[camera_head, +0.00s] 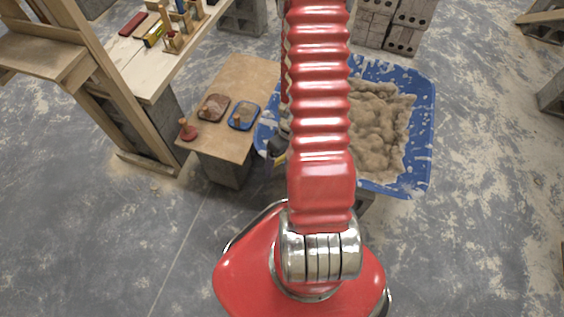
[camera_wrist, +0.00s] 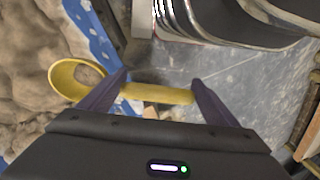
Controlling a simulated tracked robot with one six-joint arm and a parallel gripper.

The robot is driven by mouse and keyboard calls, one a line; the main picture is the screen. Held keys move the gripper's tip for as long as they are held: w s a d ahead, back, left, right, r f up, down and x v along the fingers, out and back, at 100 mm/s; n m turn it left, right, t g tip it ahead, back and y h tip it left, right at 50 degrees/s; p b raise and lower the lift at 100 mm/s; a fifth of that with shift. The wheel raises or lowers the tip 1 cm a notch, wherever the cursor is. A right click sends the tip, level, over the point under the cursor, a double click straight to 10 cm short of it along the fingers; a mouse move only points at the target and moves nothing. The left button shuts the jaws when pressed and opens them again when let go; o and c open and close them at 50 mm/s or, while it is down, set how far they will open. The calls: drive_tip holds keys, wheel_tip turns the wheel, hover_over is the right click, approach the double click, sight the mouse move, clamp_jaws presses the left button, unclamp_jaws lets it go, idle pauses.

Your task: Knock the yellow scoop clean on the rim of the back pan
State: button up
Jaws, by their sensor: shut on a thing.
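The yellow scoop (camera_wrist: 157,94) is in my gripper (camera_wrist: 160,82) in the wrist view, with its handle between the two dark fingers. Its bowl (camera_wrist: 62,86) points left, over the mortar and near the blue-and-white rim. A brownish patch shows inside the bowl; I cannot tell if it is mortar stuck there. In the head view my gripper (camera_head: 279,146) is mostly hidden behind my red arm, at the left side of the blue pan (camera_head: 424,120). That pan holds lumpy tan mortar (camera_head: 380,125). Only one large pan shows clearly; the arm covers its middle.
A board on blocks (camera_head: 235,145) left of the pan carries a brown float (camera_head: 213,107), a blue float (camera_head: 243,116) and a red-based knobbed tool (camera_head: 187,130). A wooden bench (camera_head: 150,75) with tools stands farther left. Grey blocks stand behind.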

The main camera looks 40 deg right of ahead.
wheel_tip(320, 180, down, 7)
drive_tip(key=shift+r, duration=3.55)
drive_tip(key=shift+w, duration=0.1)
